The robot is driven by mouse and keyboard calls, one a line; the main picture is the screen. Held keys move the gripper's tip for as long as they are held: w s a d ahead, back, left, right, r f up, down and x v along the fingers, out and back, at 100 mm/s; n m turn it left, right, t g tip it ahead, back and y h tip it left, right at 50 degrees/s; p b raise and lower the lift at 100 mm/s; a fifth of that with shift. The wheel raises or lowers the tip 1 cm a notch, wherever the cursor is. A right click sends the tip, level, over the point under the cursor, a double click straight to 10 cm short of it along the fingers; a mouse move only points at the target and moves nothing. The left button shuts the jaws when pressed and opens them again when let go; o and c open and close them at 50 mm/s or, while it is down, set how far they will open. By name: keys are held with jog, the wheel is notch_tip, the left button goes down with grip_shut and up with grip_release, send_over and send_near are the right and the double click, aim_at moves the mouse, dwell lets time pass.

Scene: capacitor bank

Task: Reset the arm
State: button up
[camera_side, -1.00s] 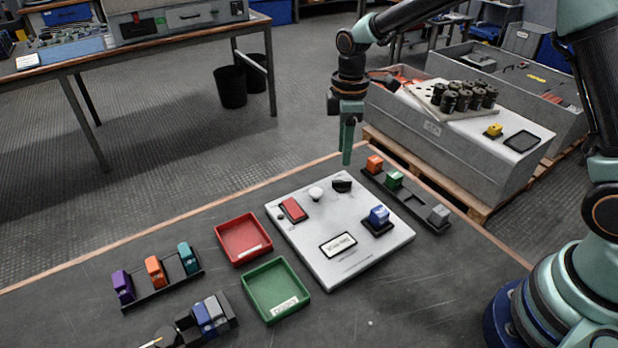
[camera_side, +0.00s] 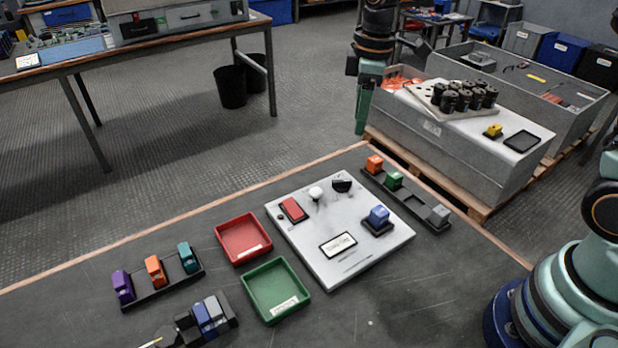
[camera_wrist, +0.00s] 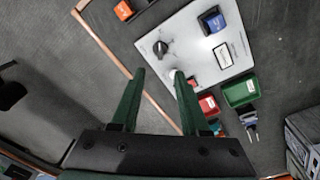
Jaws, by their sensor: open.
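My gripper (camera_side: 363,107) hangs beyond the table's far edge in the side view, clear of every block. In the wrist view its two green fingers (camera_wrist: 158,75) are spread with nothing between them. A blue block (camera_side: 378,215) sits in a black socket on the panel. The panel also shows in the wrist view (camera_wrist: 190,42). The display's text is too small to read.
A red tray (camera_side: 222,235) and a green tray (camera_side: 251,294) look empty. A left rack (camera_side: 150,300) holds purple, orange and teal blocks. A right rail (camera_side: 412,200) holds orange, green and grey blocks. A grey crate (camera_side: 420,135) stands behind, near my gripper.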

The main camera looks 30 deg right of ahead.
jog(key=s+d+r+m+t, duration=0.2)
jog(key=s+r+m, duration=0.1)
jog(key=s+m, duration=0.2)
jog(key=s+d+r+m+t, duration=0.2)
jog(key=s+m, duration=0.3)
jog(key=s, duration=0.4)
jog(key=shift+s+d+r+t, duration=0.3)
jog(key=shift+s+d+r, duration=0.15)
jog(key=shift+r, duration=0.1)
